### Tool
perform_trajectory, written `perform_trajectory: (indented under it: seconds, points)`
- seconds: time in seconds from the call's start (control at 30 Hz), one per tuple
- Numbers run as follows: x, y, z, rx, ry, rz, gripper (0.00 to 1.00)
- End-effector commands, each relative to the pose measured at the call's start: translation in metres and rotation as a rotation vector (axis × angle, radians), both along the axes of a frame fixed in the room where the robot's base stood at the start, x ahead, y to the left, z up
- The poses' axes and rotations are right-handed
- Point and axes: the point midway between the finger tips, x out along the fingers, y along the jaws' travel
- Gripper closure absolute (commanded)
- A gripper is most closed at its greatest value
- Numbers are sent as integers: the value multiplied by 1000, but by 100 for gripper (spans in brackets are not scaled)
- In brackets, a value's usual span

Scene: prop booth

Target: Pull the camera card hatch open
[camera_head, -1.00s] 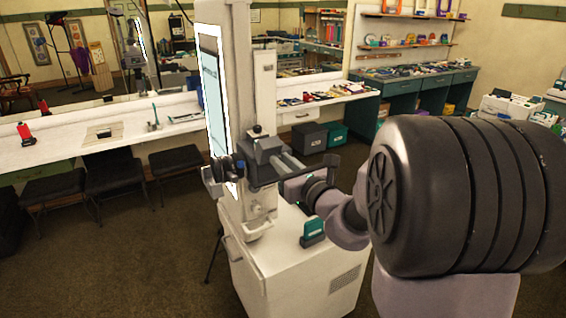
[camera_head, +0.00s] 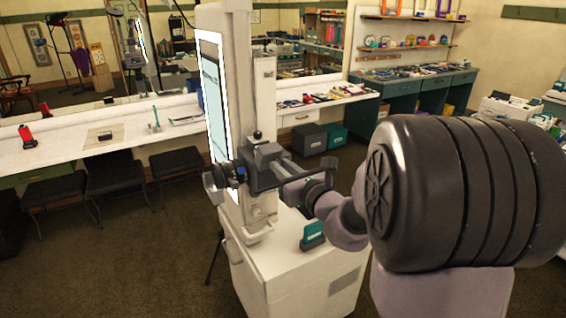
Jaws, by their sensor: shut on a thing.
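The dark camera unit (camera_head: 226,176) is mounted on the front of the white booth column (camera_head: 234,120), beside the lit panel (camera_head: 213,90). My grey gripper (camera_head: 250,172) reaches in from the right, at the camera's side, and is shut. What it pinches is small and mostly hidden behind the gripper's own parts. It sits where the camera card hatch would be, but the hatch's edges and how far it stands open cannot be made out.
The white cabinet (camera_head: 285,265) stands under the column, with a teal item (camera_head: 313,235) on its top, below my arm. A white counter (camera_head: 60,150) with dark stools lies to the left.

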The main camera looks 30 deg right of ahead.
Motion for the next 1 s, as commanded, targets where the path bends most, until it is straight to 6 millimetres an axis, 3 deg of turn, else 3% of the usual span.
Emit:
perform_trajectory:
  seconds: [0.03,0.5,0.53,0.63,0.9,1.0]
  points:
    - [0,0,13,-1,25,1,100]
    - [5,0,17,-3,63,0,100]
    - [5,0,17,-3,63,0,81]
    - [5,0,17,-3,64,1,61]
    - [4,0,16,-3,66,0,61]
    - [-5,-1,18,-3,66,-2,61]
